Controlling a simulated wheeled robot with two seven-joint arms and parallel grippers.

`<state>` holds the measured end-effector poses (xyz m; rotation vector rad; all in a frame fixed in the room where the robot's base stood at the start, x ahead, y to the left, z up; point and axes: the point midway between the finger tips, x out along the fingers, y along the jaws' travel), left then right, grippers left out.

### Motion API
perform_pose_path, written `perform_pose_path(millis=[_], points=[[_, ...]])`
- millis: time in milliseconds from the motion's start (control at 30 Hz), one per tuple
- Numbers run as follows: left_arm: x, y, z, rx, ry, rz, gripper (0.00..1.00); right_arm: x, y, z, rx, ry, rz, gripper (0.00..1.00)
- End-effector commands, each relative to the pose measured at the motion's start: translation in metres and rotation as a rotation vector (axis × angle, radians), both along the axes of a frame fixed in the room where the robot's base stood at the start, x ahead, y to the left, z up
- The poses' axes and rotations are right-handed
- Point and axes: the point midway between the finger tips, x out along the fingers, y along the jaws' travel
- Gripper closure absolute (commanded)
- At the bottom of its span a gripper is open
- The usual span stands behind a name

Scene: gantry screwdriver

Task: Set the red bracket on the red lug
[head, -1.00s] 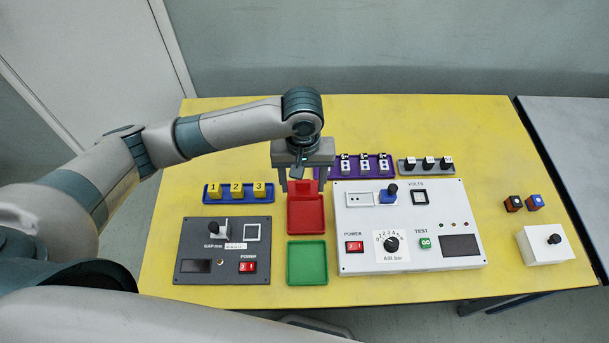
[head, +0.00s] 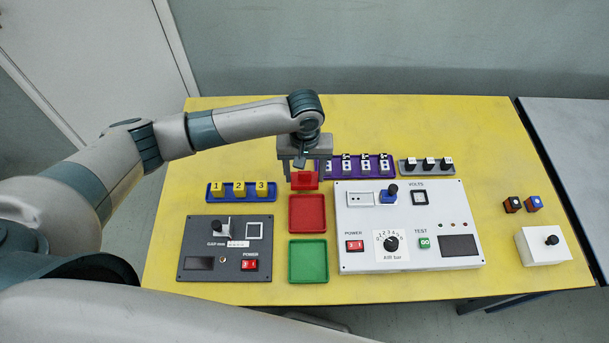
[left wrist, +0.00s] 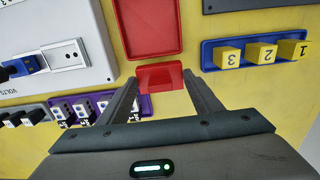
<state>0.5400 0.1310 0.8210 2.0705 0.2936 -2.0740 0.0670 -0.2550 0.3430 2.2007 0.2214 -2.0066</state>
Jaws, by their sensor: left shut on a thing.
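My left gripper (head: 305,163) is shut on the red bracket (head: 304,182), just beyond the far edge of the red tray (head: 307,214). In the left wrist view the bracket (left wrist: 160,77) sits between the two fingertips (left wrist: 163,88), close to the tray's edge (left wrist: 148,58) in the picture. The gripper hides the upper part of the bracket in the head view. The red tray is empty. I cannot make out a red lug in either view. My right gripper is not in view.
A purple rack (head: 330,176) stands close right of the gripper, a blue rack (head: 217,198) with yellow numbered blocks to the left. A white panel (head: 460,200), a dark panel (head: 190,245) and a green tray (head: 308,262) lie nearer. The yellow table behind is clear.

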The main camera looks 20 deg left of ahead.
Motion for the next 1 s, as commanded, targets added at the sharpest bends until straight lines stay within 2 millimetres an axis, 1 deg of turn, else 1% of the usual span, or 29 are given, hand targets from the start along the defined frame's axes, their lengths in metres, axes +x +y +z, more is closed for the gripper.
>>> perform_pose_path(millis=[33,100,200,533,567,600,633,1000], points=[[0.000,0.000,-0.005,0.001,0.001,0.001,0.65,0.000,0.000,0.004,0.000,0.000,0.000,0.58],[-0.001,0.000,-0.013,0.001,0.001,0.001,0.65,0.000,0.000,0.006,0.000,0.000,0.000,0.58],[0.000,0.000,-0.020,0.001,0.000,0.001,0.65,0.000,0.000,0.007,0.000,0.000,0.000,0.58],[0.000,0.000,-0.023,-0.001,-0.001,0.000,0.65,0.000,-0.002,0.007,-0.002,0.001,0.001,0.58],[0.000,0.000,-0.023,-0.001,-0.001,0.000,0.34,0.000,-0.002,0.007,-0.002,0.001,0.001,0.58],[0.000,0.000,-0.023,-0.001,-0.001,0.000,0.24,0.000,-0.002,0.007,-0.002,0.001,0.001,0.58],[0.000,0.000,-0.023,-0.001,-0.001,0.000,0.22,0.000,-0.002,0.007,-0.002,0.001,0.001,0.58],[0.000,0.000,-0.021,0.000,-0.001,0.000,0.22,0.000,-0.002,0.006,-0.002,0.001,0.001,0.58]])
